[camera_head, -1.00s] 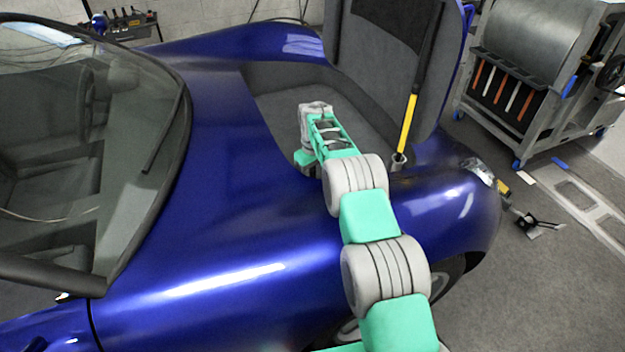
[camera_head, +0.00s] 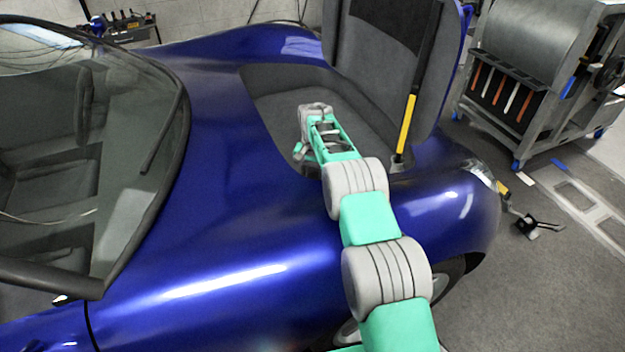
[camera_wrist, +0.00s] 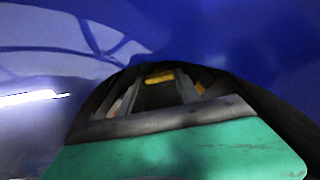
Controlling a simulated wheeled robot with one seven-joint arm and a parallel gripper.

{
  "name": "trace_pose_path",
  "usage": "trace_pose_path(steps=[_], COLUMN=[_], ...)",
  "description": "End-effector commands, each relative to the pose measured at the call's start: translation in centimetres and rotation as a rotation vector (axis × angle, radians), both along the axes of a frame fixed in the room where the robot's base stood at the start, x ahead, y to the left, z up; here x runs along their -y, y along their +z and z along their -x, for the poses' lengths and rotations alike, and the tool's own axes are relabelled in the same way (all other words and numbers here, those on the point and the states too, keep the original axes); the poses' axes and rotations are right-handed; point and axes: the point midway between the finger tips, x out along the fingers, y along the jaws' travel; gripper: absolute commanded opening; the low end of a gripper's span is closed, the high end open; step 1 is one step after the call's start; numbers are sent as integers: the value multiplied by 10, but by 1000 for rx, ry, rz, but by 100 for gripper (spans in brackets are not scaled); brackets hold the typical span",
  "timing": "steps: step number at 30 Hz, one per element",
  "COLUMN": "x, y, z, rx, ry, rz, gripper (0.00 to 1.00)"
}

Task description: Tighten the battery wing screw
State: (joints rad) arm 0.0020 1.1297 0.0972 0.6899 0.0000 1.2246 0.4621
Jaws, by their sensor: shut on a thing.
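My gripper (camera_wrist: 160,88) shows in the wrist view beyond my green and grey wrist. It is shut on a small yellow piece (camera_wrist: 159,76) at its fingertips, which looks like the battery wing screw. The piece is mostly hidden by the fingers, so its shape and seating are unclear. In the head view my arm reaches over the blue fender into the open front compartment (camera_head: 285,92). There the end of my arm bends down behind the compartment's near edge, so the fingers, the screw and the battery are hidden.
The blue car's fender (camera_head: 230,200) lies beneath and beside my arm. The raised lid (camera_head: 370,65), with a black and yellow strut (camera_head: 405,125), stands right of my wrist. A grey metal cart (camera_head: 540,90) stands farther right on open floor.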

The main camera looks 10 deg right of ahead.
Motion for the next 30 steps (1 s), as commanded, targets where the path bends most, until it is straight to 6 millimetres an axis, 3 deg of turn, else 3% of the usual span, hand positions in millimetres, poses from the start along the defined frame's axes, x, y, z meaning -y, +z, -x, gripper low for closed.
trace_pose_path(steps=[18,30], x=[1,2], y=[0,0], z=[2,3], rx=[-1,-1], ry=[-578,-846], rz=[0,0], gripper=[0,0])
